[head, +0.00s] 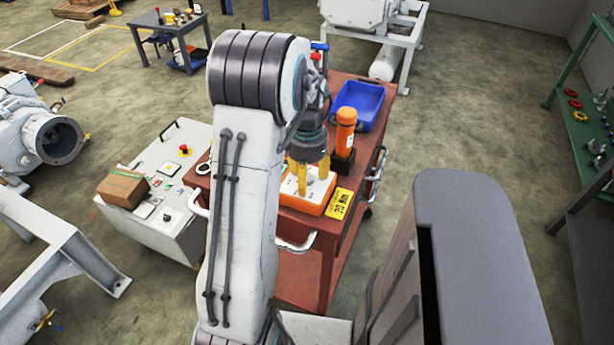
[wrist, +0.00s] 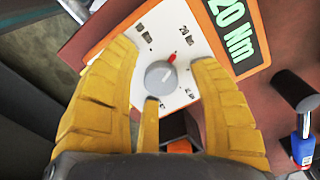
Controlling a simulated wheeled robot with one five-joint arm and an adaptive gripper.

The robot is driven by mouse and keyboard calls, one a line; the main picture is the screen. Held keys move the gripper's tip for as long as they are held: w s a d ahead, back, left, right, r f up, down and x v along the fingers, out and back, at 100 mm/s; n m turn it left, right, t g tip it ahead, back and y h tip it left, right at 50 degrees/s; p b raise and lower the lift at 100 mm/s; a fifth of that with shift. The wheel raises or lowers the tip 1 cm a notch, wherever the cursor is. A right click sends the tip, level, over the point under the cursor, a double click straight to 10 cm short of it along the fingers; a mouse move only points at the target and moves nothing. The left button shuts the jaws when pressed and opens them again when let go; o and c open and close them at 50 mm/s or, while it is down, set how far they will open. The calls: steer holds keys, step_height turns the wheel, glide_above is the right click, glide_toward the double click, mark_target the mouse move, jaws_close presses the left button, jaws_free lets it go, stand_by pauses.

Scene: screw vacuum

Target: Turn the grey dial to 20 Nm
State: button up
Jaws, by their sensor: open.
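The grey dial (wrist: 160,75) sits on a white plate (wrist: 143,62) with small printed marks. Its red pointer (wrist: 171,57) points up and to the right in the wrist view, near a mark that looks like 20; the exact setting is hard to read. The plate is on an orange box (head: 303,206) on the red cart. My gripper (wrist: 165,56) is open, with yellow fingers on either side of the dial and clear space between them and it. In the head view my gripper (head: 312,176) is over the box, partly hiding the dial.
An orange tool (head: 345,130) stands upright close behind my gripper. A blue bin (head: 359,103) is at the cart's back. A control console (head: 160,185) stands left.

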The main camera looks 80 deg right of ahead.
step_height(320, 180, up, 12)
stand_by(0.8)
stand_by(0.8)
